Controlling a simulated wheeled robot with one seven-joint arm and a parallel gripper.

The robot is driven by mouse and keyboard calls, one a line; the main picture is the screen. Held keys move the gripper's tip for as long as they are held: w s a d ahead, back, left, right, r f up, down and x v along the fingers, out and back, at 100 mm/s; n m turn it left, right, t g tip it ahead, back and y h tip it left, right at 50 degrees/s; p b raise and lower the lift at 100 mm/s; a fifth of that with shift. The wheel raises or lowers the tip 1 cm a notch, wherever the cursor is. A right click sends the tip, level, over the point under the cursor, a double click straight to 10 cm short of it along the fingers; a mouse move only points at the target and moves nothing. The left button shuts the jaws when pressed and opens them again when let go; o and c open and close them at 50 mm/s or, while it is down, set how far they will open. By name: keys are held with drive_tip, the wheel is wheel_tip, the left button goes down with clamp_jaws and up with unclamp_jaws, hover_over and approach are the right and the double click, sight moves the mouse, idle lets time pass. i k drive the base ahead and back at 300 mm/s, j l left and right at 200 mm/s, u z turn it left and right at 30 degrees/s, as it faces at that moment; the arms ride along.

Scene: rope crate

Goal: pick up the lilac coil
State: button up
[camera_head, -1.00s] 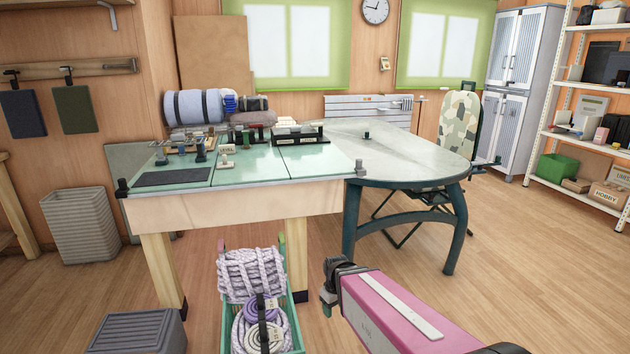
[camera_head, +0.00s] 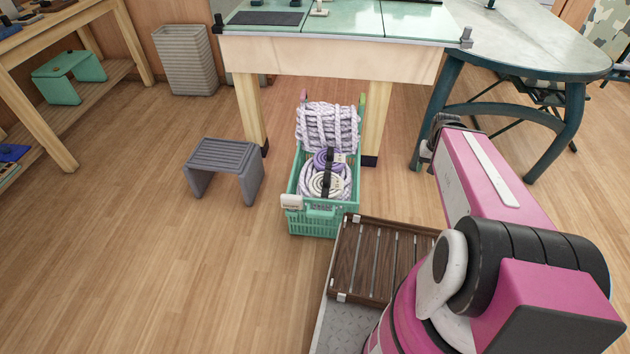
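The lilac coil (camera_head: 321,159) lies in a green crate (camera_head: 313,219) on the floor, in front of the work table. It sits behind a cream-white coil (camera_head: 337,187), and a dark upright bar or strap partly covers both. A large bundle of pale lilac-white rope (camera_head: 326,127) stands at the back of the crate. My pink arm reaches in from the lower right, well to the right of the crate and apart from it. My gripper (camera_head: 432,140) is a small dark shape at the arm's far end. Its fingers cannot be made out.
A grey stool (camera_head: 224,168) stands left of the crate. The work table (camera_head: 330,58) has wooden legs on both sides of the crate's back. A dark slatted wooden platform (camera_head: 365,260) lies close to the crate's front right. The floor at front left is clear.

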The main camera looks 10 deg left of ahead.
sight(329, 158)
drive_tip(key=j+u, duration=0.15)
drive_tip(key=u, duration=1.05)
drive_tip(key=k+j+z, duration=0.1)
drive_tip(key=k, duration=0.45)
drive_tip(key=z, duration=0.3)
